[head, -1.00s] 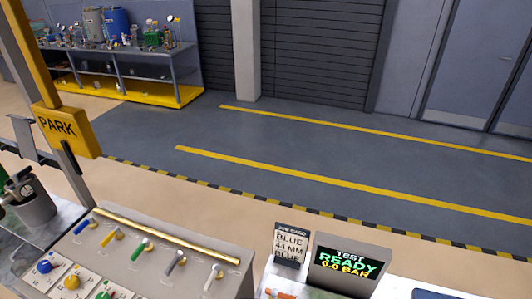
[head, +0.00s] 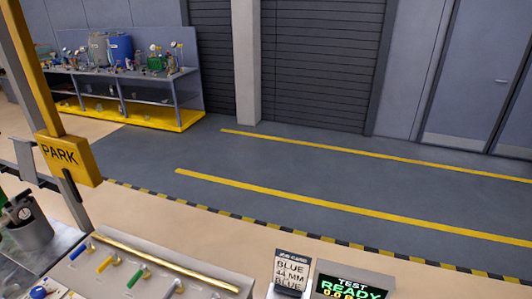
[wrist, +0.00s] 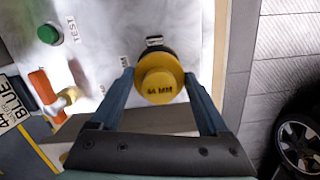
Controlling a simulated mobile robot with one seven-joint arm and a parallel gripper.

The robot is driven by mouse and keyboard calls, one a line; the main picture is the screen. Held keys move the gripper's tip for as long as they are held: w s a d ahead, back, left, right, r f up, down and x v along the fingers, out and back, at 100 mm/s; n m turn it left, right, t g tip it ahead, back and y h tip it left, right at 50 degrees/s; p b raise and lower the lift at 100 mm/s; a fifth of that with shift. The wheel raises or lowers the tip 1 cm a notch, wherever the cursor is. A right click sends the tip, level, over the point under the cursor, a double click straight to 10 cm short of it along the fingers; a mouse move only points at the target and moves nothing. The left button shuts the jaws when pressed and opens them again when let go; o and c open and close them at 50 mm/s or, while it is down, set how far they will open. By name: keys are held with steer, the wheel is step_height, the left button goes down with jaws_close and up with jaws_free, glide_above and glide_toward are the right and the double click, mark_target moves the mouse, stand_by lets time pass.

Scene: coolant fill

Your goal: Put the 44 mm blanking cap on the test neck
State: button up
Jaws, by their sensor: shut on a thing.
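In the wrist view my gripper (wrist: 158,75) is shut on the yellow blanking cap (wrist: 160,88), one finger on each side. The cap's round face is marked 44 MM and faces the camera. A wider dark round part shows behind the cap; I cannot tell whether it is the test neck or part of the cap. The test neck is not clearly seen. In the head view my gripper and the cap do not show. A job card (head: 291,272) reads BLUE, 44 MM, BLUE. Beside it, the test display (head: 348,284) reads READY, with its lower line cut off.
In the wrist view an orange-handled valve (wrist: 44,88) and a green button (wrist: 48,34) marked TEST lie left of the cap. A tyre (wrist: 298,140) shows at lower right. The head view shows a panel of coloured levers (head: 150,268) and a PARK sign (head: 68,158).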

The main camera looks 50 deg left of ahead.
steer(key=shift+f+b, duration=0.8)
steer(key=shift+f, duration=0.35)
steer(key=o, duration=1.2)
steer(key=r, duration=0.4)
steer(key=a+r+b, duration=0.1)
steer(key=r, duration=0.3)
steer(key=r+b, duration=0.1)
steer(key=r, duration=0.4)
steer(key=shift+s+a, duration=0.2)
steer(key=shift+a, duration=0.05)
